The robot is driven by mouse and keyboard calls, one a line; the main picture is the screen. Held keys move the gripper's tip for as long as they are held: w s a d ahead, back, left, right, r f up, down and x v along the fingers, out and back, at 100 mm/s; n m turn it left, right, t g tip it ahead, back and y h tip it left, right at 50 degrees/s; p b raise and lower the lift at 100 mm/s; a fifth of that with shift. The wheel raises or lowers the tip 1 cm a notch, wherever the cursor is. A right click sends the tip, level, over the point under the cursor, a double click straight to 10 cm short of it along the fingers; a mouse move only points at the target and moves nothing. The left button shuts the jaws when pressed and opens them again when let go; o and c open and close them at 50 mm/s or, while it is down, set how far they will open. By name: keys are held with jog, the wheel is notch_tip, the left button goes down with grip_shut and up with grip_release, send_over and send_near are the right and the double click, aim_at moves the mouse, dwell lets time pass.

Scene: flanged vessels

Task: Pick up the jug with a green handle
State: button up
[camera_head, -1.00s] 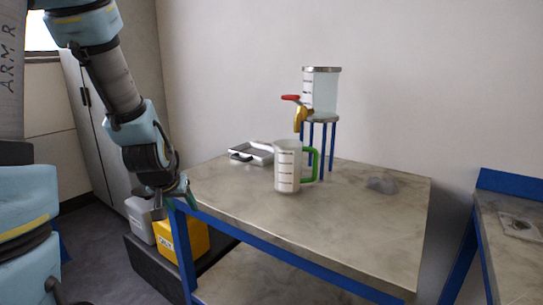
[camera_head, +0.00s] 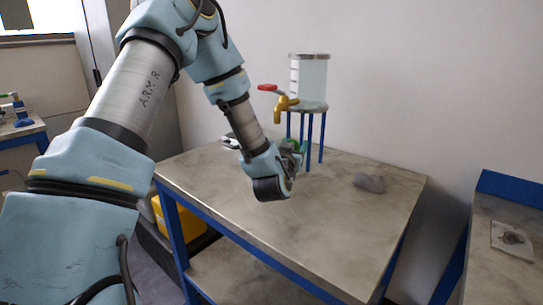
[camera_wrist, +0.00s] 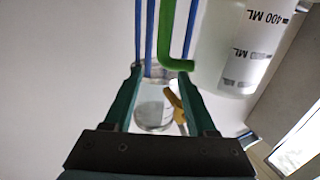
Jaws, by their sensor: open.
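The jug (camera_wrist: 238,45) is a translucent vessel with black volume marks at the right of the wrist view. Its green handle (camera_wrist: 167,35) shows just past the fingertips, near the gap between them. My gripper (camera_wrist: 160,76) is open, with nothing between its dark green fingers. Whether the handle is within the fingers' reach in depth I cannot tell. In the head view my gripper (camera_head: 296,150) is over the table by the dispenser stand. My arm hides most of the jug there; a bit of green shows beside the gripper.
A clear dispenser (camera_head: 308,80) with a gold tap (camera_head: 285,102) and red lever stands on blue legs behind the gripper. A grey lump (camera_head: 369,182) lies to the right on the table (camera_head: 330,225). The table's front right is clear. A yellow container (camera_head: 180,222) is below left.

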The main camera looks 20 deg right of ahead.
notch_tip(320, 180, down, 6)
jog(key=r+p, duration=0.1)
jog(key=shift+f+p+x, duration=0.2)
jog(key=shift+p+x, duration=0.6)
jog(key=shift+x, duration=1.05)
jog(key=shift+f+p+x, duration=0.2)
jog(key=shift+p+x, duration=0.55)
jog(key=shift+x, duration=1.15)
jog(key=shift+c, duration=0.3)
grip_shut()
